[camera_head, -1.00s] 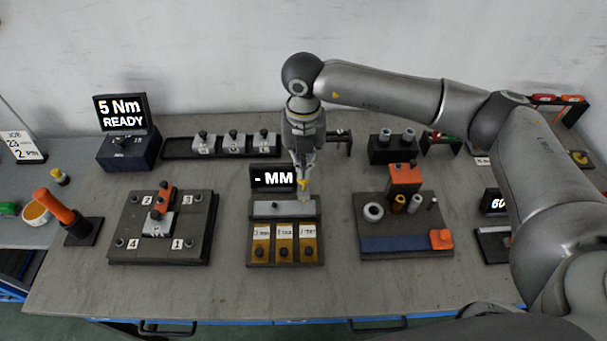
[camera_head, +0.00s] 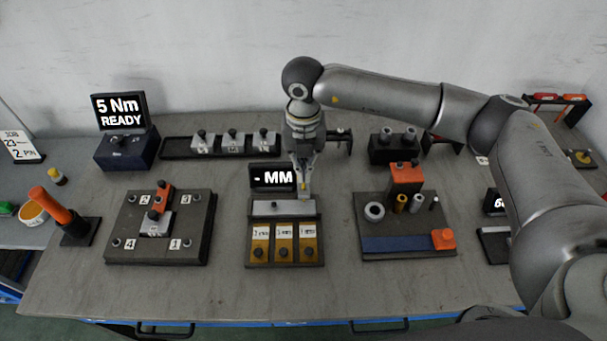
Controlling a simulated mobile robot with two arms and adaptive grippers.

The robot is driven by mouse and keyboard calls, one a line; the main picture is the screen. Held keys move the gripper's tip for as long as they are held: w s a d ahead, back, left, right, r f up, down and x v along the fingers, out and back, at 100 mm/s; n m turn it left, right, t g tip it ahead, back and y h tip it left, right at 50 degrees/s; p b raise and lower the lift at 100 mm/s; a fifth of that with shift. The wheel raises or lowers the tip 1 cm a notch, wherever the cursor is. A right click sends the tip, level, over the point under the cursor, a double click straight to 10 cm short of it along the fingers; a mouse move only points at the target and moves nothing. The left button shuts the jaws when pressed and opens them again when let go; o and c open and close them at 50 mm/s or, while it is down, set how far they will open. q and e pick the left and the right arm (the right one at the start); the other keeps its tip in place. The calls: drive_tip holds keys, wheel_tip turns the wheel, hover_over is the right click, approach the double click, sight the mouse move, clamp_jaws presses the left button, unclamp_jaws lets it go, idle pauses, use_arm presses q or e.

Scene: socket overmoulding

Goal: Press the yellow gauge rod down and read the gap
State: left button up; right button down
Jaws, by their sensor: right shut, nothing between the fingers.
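The gauge station (camera_head: 251,230) stands in the middle of the bench, with a grey block (camera_head: 268,208) at its back and a small black display (camera_head: 260,179) behind reading "- MM". My right gripper (camera_head: 304,192) points down at the right end of the grey block, fingers shut with nothing between them. The yellow gauge rod (camera_head: 304,186) shows only as a small yellow patch at the fingertips; the rest is hidden by the gripper. I cannot tell whether the fingertips touch the rod. My left gripper is not in view.
Several yellow labelled pieces with black knobs (camera_head: 284,252) lie at the station's front. Left is a numbered plate (camera_head: 128,247) with clamps; right is a fixture board (camera_head: 385,243) with an orange block (camera_head: 405,178). A "5 Nm READY" display (camera_head: 120,111) stands at back left.

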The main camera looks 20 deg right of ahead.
drive_tip(key=shift+f+b, duration=1.45)
drive_tip(key=shift+f, duration=0.3)
drive_tip(key=shift+s+r, duration=0.15)
idle(0.4)
drive_tip(key=shift+r+p, duration=2.1)
drive_tip(key=shift+r, duration=1.9)
